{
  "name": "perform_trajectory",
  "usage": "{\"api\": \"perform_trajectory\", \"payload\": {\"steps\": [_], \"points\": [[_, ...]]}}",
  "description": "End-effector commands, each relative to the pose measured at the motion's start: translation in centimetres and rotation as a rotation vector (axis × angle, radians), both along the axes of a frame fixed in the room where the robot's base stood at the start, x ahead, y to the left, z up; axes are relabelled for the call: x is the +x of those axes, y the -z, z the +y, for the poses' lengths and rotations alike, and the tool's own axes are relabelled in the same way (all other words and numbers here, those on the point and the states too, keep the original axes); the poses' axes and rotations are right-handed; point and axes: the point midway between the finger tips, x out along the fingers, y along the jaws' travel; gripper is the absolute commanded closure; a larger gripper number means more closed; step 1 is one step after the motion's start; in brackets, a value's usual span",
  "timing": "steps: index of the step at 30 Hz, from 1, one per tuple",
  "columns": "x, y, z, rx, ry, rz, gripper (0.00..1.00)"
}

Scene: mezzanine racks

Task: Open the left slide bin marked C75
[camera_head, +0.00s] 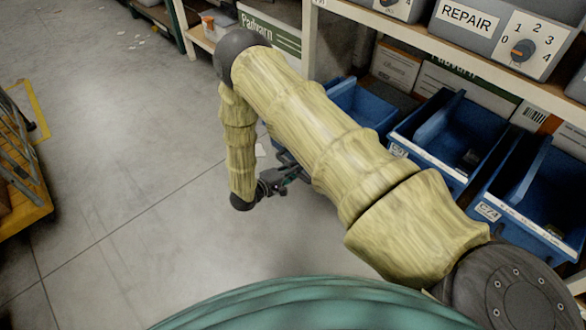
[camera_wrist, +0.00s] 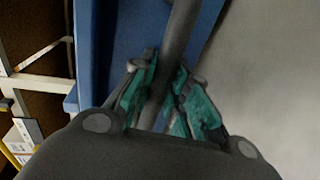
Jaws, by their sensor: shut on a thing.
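Blue slide bins sit in a row on the shelf at the right of the head view. The left bin (camera_head: 362,106) is partly hidden behind my arm, and its label is not visible. My gripper (camera_head: 288,176) is low in front of that bin, partly hidden by my arm. In the wrist view, the teal fingers of my gripper (camera_wrist: 164,98) are shut on a dark grey bar, the handle (camera_wrist: 182,32). The handle runs in front of a blue bin face (camera_wrist: 118,30).
The middle bin (camera_head: 455,130) has a label too small to read surely; the right bin (camera_head: 535,195) reads C74. A grey REPAIR box with a dial (camera_head: 500,35) stands above. A yellow-edged cart (camera_head: 25,190) is at far left. Grey floor between is clear.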

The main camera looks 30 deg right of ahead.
Motion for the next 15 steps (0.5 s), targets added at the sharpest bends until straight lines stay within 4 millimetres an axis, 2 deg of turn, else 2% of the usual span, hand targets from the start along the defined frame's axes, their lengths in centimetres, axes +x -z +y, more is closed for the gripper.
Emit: {"api": "perform_trajectory", "payload": {"steps": [1,2,5,15], "points": [[0.18,-0.01,0.13,0.002,-0.003,-0.002,1.00],[0.18,-0.01,0.14,0.002,-0.004,-0.002,0.80],[0.16,-0.01,0.11,0.002,-0.003,-0.002,0.62],[0.04,-0.03,0.14,0.000,-0.001,0.000,0.61]]}}
